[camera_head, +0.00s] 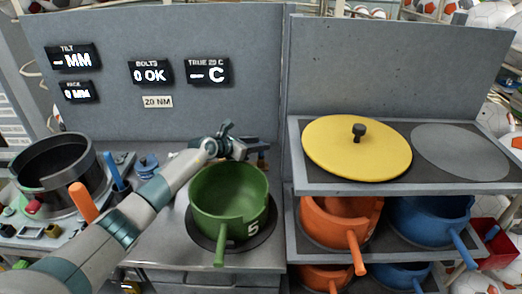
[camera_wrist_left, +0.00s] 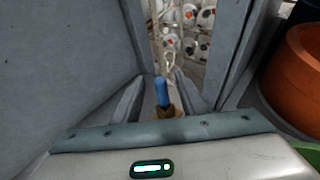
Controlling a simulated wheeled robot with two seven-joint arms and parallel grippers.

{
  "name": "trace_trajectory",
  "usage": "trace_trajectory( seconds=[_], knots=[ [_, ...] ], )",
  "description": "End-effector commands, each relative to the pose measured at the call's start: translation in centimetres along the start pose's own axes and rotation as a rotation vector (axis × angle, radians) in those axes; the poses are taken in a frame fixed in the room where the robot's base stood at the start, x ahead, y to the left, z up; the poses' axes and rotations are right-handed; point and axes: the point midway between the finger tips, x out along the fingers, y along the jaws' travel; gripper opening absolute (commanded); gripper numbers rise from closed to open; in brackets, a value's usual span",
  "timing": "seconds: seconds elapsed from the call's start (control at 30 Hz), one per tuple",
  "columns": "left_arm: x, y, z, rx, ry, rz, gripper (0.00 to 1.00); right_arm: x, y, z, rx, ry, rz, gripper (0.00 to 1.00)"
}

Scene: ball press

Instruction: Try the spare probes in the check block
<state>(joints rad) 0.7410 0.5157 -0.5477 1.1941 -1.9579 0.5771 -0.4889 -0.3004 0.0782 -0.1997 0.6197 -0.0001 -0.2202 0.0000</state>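My left gripper (camera_head: 240,147) is over the bench behind the green pot. In the left wrist view its two fingers (camera_wrist_left: 162,98) stand apart on either side of a blue stick (camera_wrist_left: 161,90) with a brown base (camera_wrist_left: 168,112). There are gaps beside the blue part; whether the fingers grip the brown part I cannot tell. In the head view a blue handle (camera_head: 113,170) and an orange handle (camera_head: 83,203) stick up at the left; I cannot tell if they are probes. The check block is not clearly identifiable. My right gripper is not in view.
The green pot (camera_head: 228,200) stands on the bench. A dark round vessel (camera_head: 50,165) stands at the left. A yellow lid (camera_head: 350,150) lies on the right shelf, with orange (camera_head: 338,222) and blue (camera_head: 425,212) pots below. Grey panels rise behind; a display reads "TRUE 20 C" (camera_head: 207,73).

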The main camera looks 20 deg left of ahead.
Motion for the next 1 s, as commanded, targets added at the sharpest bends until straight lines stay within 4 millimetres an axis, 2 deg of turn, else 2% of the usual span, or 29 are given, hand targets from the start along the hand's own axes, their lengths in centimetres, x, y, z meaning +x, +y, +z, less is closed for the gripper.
trace_trajectory(
  seconds=[0.4,0.43,0.53,0.6,1.0],
  knots=[
    [-0.02,0.03,0.01,0.001,0.000,0.000,0.38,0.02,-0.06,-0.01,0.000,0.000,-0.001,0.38],
    [-0.02,0.03,0.01,0.001,0.000,0.000,0.36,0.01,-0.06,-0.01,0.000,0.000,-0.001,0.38],
    [-0.03,0.03,0.01,0.001,0.000,0.001,0.12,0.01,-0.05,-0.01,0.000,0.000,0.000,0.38],
    [-0.03,0.03,0.01,0.001,0.000,0.001,0.00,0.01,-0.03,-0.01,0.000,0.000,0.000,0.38],
    [-0.17,0.06,0.41,0.002,-0.002,0.001,0.00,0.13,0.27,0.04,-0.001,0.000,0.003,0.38]
  ],
)
